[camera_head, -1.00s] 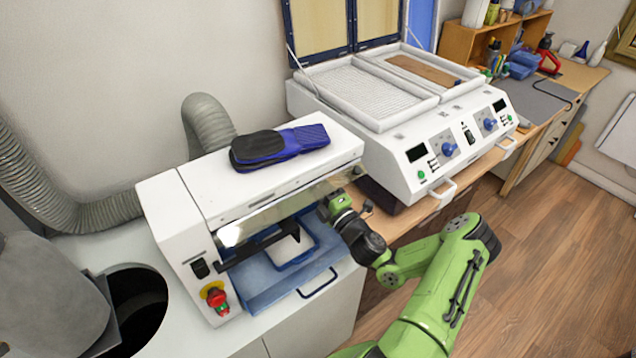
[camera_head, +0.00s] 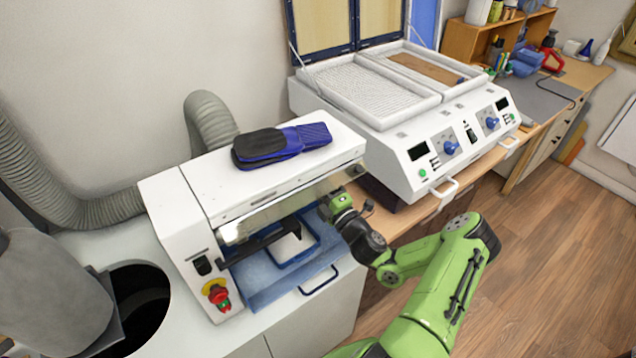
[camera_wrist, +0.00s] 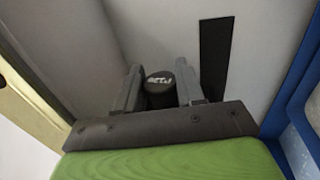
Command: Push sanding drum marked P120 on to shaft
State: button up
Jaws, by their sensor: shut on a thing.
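My gripper (camera_wrist: 158,72) is shut on a short dark cylinder, the sanding drum (camera_wrist: 158,94), with one finger on each side. White lettering on the drum's end face appears upside down and looks like P120. In the head view my gripper (camera_head: 325,211) is at the right part of the front opening of the white machine (camera_head: 178,215), under its clear guard (camera_head: 275,212). The drum is not distinguishable there. No shaft can be made out in either view.
A blue tray (camera_head: 262,290) with a handle lies in the machine's opening. A dark strip (camera_wrist: 214,58) lies right of the drum, near a blue edge (camera_wrist: 297,105). Blue-black insoles (camera_head: 280,145) rest on top. A white heating unit (camera_head: 430,150) stands to the right.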

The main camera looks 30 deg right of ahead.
jog(key=shift+a+r, duration=0.1)
jog(key=shift+r, duration=0.1)
jog(key=o, duration=1.2)
jog(key=shift+a, duration=0.15)
jog(key=shift+o, duration=0.6)
jog(key=shift+f, duration=0.1)
jog(key=r+p+v, duration=0.1)
jog(key=r+v, duration=0.1)
jog(key=v, duration=0.7)
jog(key=shift+s+p, duration=0.4)
jog(key=shift+s, duration=0.1)
jog(key=shift+r, duration=0.15)
